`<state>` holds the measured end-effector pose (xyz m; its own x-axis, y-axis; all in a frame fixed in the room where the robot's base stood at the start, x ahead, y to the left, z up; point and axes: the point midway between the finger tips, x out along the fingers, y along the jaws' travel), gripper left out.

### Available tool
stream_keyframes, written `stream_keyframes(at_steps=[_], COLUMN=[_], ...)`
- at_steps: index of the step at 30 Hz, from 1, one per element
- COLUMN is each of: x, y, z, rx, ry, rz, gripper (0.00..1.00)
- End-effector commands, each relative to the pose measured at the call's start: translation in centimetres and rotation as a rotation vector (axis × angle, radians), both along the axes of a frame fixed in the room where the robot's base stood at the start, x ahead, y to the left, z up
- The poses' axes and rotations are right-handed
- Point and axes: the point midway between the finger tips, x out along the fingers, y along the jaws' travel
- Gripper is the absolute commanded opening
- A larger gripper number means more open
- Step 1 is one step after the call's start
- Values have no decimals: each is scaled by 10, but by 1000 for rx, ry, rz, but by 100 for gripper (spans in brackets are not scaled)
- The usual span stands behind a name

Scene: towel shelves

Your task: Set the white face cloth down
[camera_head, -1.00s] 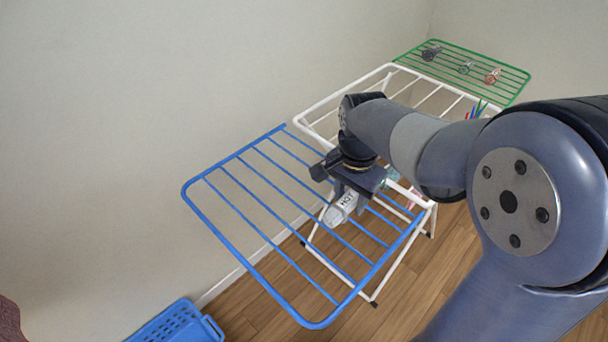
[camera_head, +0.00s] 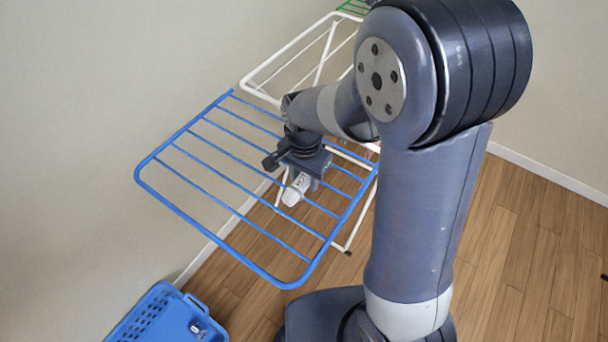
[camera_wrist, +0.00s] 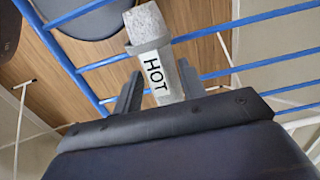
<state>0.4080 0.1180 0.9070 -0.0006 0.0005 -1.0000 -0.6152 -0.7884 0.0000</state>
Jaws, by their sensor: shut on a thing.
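The white face cloth (camera_wrist: 148,27) is a greyish-white roll with a black "HOT" label; it also shows in the head view (camera_head: 293,196). My gripper (camera_wrist: 160,88) is shut on it, one finger on each side, and the roll sticks out beyond the fingertips. In the head view my gripper (camera_head: 300,178) points down over the right part of the blue rack wing (camera_head: 222,227). The cloth overlaps the blue bars in both views. I cannot tell whether it touches them.
The white rack section (camera_head: 258,92) adjoins the blue wing, with a green section (camera_head: 352,8) cut off beyond it. A blue basket (camera_head: 150,315) with a small item in it stands on the wooden floor at lower left. The wall runs along the left. Most blue bars are bare.

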Motion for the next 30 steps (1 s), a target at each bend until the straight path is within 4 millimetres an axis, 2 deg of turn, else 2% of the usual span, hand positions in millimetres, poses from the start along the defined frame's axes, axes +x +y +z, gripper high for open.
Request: stream_keyframes(at_steps=[8, 9, 16, 25, 30], x=[0, 0, 0, 0, 1], y=[0, 0, 0, 0, 0], z=[-4, -3, -3, 0, 19], rx=[0, 0, 0, 0, 2], ry=[0, 0, 0, 0, -5], rz=[0, 0, 0, 0, 0], gripper=[15, 41, 60, 61, 61])
